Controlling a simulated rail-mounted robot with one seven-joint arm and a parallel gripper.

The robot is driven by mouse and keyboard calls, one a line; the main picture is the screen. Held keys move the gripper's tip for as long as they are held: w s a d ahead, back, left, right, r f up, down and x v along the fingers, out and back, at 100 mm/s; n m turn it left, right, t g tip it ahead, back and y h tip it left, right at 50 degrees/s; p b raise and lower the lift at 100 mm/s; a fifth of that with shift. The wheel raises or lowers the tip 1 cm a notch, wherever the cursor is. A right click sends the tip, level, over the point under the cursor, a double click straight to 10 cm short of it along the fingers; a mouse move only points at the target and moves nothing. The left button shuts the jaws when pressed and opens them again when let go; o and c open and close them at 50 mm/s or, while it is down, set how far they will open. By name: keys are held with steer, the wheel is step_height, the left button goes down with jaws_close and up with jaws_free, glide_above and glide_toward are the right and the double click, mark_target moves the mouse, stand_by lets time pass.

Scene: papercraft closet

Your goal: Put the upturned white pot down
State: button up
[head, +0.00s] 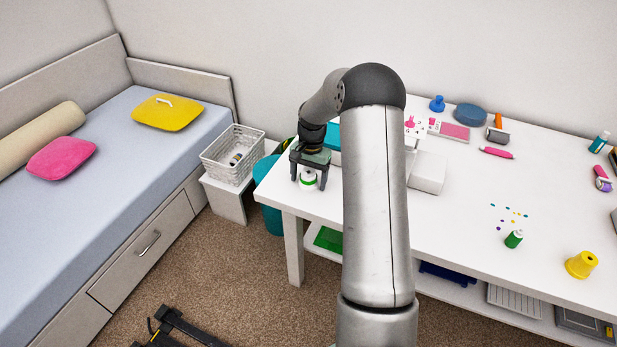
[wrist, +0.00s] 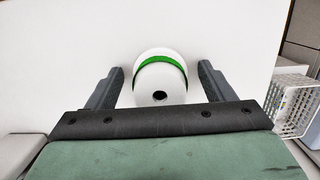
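The upturned white pot (head: 308,183) has a green band and stands near the left end of the white table (head: 460,210), apparently on its surface. In the wrist view the pot (wrist: 160,84) shows a dark hole in its narrow end. My gripper (head: 309,178) is over the pot, pointing down. Its fingers (wrist: 160,82) are on either side of the pot, with a strip of white showing between each finger and the pot. The gripper is open and does not hold the pot.
A white wire basket (head: 233,155) stands on a small stand left of the table, beside the bed (head: 110,170). A white box (head: 428,172) is right of my arm. A green jar (head: 514,239) and a yellow pot (head: 581,264) stand farther right. The table's front edge is close.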

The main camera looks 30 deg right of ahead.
steer(key=shift+r, duration=0.1)
steer(key=r, duration=0.7)
steer(key=w+d+r+b, duration=0.1)
steer(key=r, duration=0.3)
steer(key=shift+d+r, duration=0.1)
steer(key=shift+r, duration=0.2)
steer(key=s+a+r+n+h, duration=0.1)
steer(key=s+a+r+n, duration=0.5)
steer(key=s+a, duration=0.7)
steer(key=s+a+f+n, duration=0.1)
steer(key=s+a+n, duration=0.1)
steer(key=s, duration=0.8)
steer(key=s+a+f+n+t, duration=0.1)
steer(key=s+a, duration=0.3)
steer(key=s, duration=0.5)
steer(key=shift+s+f+n, duration=0.15)
steer(key=shift+s+n, duration=0.2)
steer(key=shift+n, duration=0.35)
